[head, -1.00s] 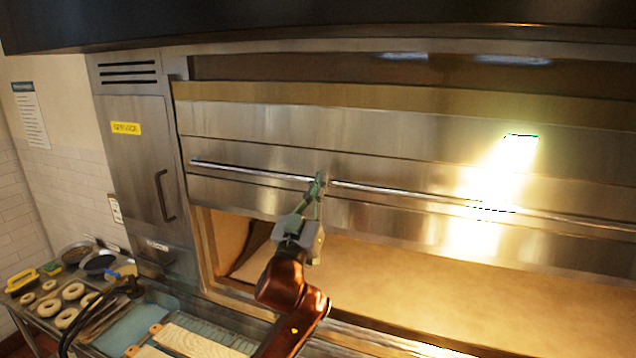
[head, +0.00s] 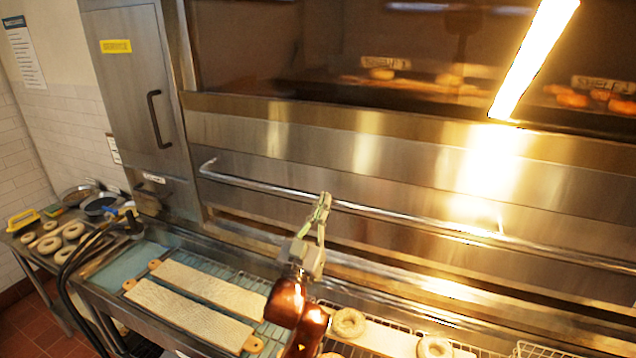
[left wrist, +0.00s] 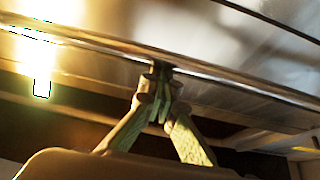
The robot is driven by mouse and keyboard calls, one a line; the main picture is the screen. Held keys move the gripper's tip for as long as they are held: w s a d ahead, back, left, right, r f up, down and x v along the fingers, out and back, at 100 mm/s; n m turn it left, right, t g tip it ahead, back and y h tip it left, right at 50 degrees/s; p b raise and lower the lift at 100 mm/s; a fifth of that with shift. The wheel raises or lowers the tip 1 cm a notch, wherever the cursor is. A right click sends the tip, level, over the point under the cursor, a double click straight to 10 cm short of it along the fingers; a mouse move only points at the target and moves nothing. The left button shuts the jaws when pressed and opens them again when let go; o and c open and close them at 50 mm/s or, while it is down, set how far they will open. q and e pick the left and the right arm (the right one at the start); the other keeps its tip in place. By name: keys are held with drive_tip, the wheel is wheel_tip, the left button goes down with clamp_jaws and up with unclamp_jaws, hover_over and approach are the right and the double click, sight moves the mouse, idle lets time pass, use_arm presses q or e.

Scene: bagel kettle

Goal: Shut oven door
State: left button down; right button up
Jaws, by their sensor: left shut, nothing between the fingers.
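The steel oven door (head: 330,155) spans the oven front and is lowered over most of the opening, with a narrow dark strip along its lower edge. Its long handle bar (head: 420,221) runs across it and also crosses the left wrist view (left wrist: 90,42). My left gripper (head: 323,203) is shut and empty, its fingertips at the bar. In the left wrist view its closed tips (left wrist: 160,85) meet or overlap the bar; I cannot tell whether they press on it. A dark gap (left wrist: 70,125) shows below the door there. My right gripper is not in view.
Bagel boards (head: 190,315) and bagels (head: 348,322) lie on the rack in front of the oven. A side table at left holds a bagel tray (head: 50,250) and pans. A steel cabinet (head: 130,80) stands left of the oven. Bagels show behind the glass above.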

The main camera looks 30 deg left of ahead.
use_arm(q)
wheel_tip(320, 180, down, 8)
drive_tip(key=b, duration=0.2)
drive_tip(key=shift+w+f, duration=0.2)
drive_tip(key=shift+f, duration=0.05)
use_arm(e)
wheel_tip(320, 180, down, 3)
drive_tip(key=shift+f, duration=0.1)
use_arm(q)
drive_tip(key=shift+a, duration=0.15)
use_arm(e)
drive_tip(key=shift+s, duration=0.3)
use_arm(q)
wheel_tip(320, 180, up, 5)
drive_tip(key=s+p, duration=0.1)
drive_tip(key=p, duration=0.3)
drive_tip(key=b+v, duration=0.1)
drive_tip(key=v, duration=0.9)
drive_tip(key=shift+f, duration=0.2)
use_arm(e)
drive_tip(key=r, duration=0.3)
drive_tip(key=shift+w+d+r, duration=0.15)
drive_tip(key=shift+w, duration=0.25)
use_arm(q)
drive_tip(key=shift+s, duration=0.1)
